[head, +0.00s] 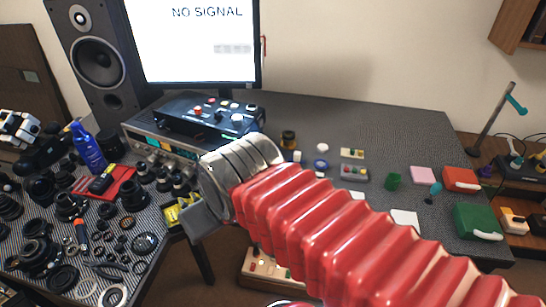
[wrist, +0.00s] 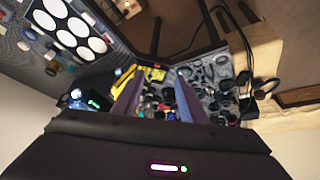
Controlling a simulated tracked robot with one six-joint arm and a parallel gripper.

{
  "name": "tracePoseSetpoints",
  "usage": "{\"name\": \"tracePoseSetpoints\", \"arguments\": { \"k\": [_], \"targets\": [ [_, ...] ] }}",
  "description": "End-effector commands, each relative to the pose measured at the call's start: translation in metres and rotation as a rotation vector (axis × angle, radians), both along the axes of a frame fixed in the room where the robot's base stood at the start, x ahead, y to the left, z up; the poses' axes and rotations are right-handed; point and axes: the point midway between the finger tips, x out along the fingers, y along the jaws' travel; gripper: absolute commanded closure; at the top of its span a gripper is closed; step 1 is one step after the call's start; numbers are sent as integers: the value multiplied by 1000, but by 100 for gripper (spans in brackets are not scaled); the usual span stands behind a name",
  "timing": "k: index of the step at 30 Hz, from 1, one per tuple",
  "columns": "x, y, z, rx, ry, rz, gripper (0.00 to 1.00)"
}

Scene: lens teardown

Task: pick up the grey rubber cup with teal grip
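A small thing with a teal grip (head: 436,187) stands on the right part of the dark desk, between the pink block and the green case. Its lower part looks dark grey, but it is too small to make out the cup's shape clearly. My gripper (head: 190,222) is at the end of my red bellows arm, over the desk's left-front edge, far to the left of the teal-grip thing. In the wrist view my gripper (wrist: 160,74) shows two fingers spread apart, with nothing held between them. I cannot make out the cup in the wrist view.
Lens parts crowd the left desk (head: 75,235). A monitor (head: 195,40), speaker (head: 98,60) and electronics box (head: 210,118) stand behind. A green cup (head: 393,181), pink block (head: 423,175), red case (head: 461,179) and green case (head: 478,221) surround the teal-grip thing.

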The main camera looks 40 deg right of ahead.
Motion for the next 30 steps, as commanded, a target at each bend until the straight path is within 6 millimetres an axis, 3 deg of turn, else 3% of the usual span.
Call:
{"name": "tracePoseSetpoints", "arguments": {
  "k": [7,13,30],
  "targets": [
    [10,-16,-13,3,61,-55,43],
    [29,-43,-28,18,139,-139,29],
    [107,-136,-71,80,273,-320,29]
  ]
}}
